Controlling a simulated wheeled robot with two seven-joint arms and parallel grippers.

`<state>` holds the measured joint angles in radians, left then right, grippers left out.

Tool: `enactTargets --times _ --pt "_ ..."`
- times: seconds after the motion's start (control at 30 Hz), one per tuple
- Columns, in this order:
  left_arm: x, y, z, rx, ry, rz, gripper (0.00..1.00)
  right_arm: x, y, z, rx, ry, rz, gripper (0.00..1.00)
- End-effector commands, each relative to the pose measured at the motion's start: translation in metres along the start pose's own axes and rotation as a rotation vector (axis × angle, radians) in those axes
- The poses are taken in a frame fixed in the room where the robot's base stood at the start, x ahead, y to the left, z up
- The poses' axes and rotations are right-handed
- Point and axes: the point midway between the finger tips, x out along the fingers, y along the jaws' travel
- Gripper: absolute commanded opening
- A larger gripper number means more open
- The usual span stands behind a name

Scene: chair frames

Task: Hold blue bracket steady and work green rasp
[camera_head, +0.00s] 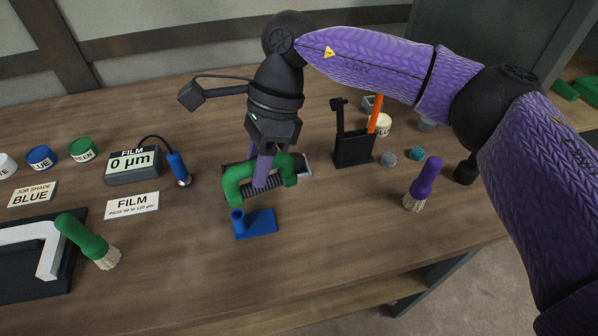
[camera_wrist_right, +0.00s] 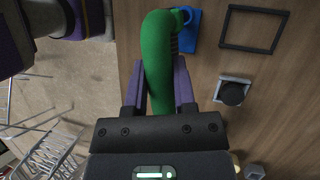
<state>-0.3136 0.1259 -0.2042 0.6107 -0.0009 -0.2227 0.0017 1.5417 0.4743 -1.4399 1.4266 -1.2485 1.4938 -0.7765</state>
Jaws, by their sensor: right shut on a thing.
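The blue bracket (camera_head: 256,224) lies on the wooden bench, a flat plate with a short tube at its left end. It also shows at the top of the right wrist view (camera_wrist_right: 191,28). No gripper is seen on it. The green rasp (camera_head: 235,178) has an arched handle over a dark ridged body, just behind the bracket in the head view. My right gripper (camera_head: 264,172) is shut on the rasp's handle, which runs between its purple fingers in the wrist view (camera_wrist_right: 158,85). Whether the rasp touches the bracket is unclear. My left gripper is not seen.
A film gauge (camera_head: 132,165) with a blue probe (camera_head: 179,168) stands left. A green-handled brush (camera_head: 85,238) lies by a black tray (camera_head: 22,283) holding a white frame. The bench front is clear.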

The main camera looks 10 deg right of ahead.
Motion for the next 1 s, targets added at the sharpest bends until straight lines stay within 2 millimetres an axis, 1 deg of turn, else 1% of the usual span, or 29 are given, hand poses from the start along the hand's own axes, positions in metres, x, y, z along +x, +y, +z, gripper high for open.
enactTargets --times 0.1,0.27,0.47,0.53,0.6,0.67,0.7,0.8,1.0 --pt "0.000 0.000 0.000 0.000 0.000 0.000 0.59 0.000 -0.004 0.006 0.085 -0.018 -0.035 0.00" --pt "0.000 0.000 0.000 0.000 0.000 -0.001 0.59 0.009 -0.006 0.005 0.100 -0.019 -0.039 0.00" --pt "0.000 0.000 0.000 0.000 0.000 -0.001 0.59 0.038 -0.013 -0.001 0.099 -0.018 -0.038 0.00" --pt "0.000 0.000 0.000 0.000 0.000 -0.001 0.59 0.050 -0.015 -0.003 0.097 -0.017 -0.037 0.00" --pt "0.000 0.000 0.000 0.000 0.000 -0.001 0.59 0.043 -0.014 -0.016 0.102 -0.017 -0.043 0.00" --pt "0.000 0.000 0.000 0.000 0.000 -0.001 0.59 0.039 -0.012 -0.025 0.101 -0.017 -0.043 0.00" --pt "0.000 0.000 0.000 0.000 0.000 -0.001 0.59 0.033 -0.011 -0.020 0.096 -0.018 -0.042 0.00" --pt "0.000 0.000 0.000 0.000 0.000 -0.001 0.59 0.024 -0.008 -0.016 0.096 -0.017 -0.041 0.00" --pt "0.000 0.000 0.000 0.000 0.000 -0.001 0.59 0.022 -0.008 -0.015 0.096 -0.017 -0.040 0.00"
